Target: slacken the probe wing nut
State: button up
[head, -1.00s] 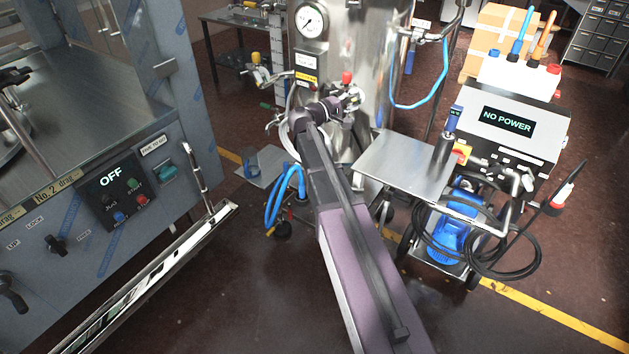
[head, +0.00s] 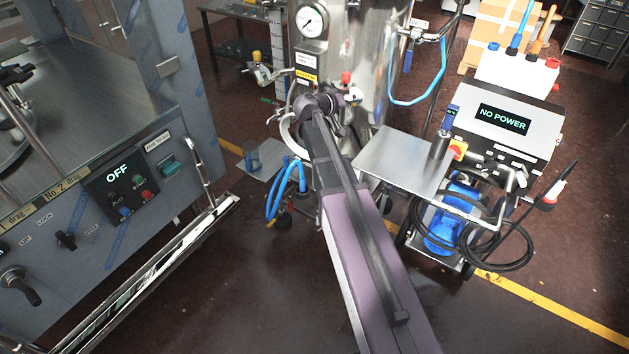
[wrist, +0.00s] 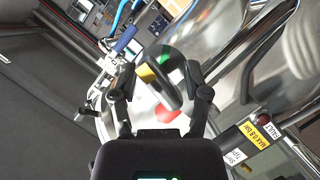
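My gripper (wrist: 157,74) shows in the wrist view with its two dark fingers spread apart. A grey cylindrical part (wrist: 162,88) with a yellow patch shows between and beyond the fingers; I cannot tell how far off it is. A red part (wrist: 167,113) lies just below it in the picture. The steel tank (head: 362,60) stands upright in the head view, with my arm reaching to its fittings. My gripper is mostly hidden there behind the arm's wrist. I cannot make out the probe wing nut for certain in either view.
A round gauge (head: 312,19) and a red-capped fitting (head: 346,77) sit on the tank's front. A steel shelf (head: 402,163) and a cart with a "NO POWER" display (head: 504,119) stand right. A grey machine marked "OFF" (head: 117,173) stands left. Blue hoses (head: 284,195) hang below.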

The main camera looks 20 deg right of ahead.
jog(key=shift+s+r+m+t+y+p, duration=0.1)
jog(key=shift+m+t+y+p, duration=0.3)
jog(key=shift+m, duration=0.6)
jog(key=shift+s+a+r+y, duration=0.1)
jog(key=shift+a+y, duration=0.2)
jog(key=p+v, duration=0.5)
jog(key=v, duration=0.8)
jog(key=s+a+f+n+g+y+b, duration=0.1)
jog(key=s+a+f+n+g+y, duration=0.1)
jog(key=s+f+y, duration=0.3)
jog(key=s+a+f+n+g+y+b, duration=0.1)
jog(key=s+a+f+n+g+y, duration=0.1)
jog(key=s+f, duration=0.7)
jog(key=shift+s+a+f+n+g+y+b, duration=0.3)
jog(key=shift+s+a+g+y, duration=0.6)
jog(key=shift+a+y, duration=0.75)
jog(key=shift+a+h, duration=0.15)
jog(key=shift+h, duration=0.1)
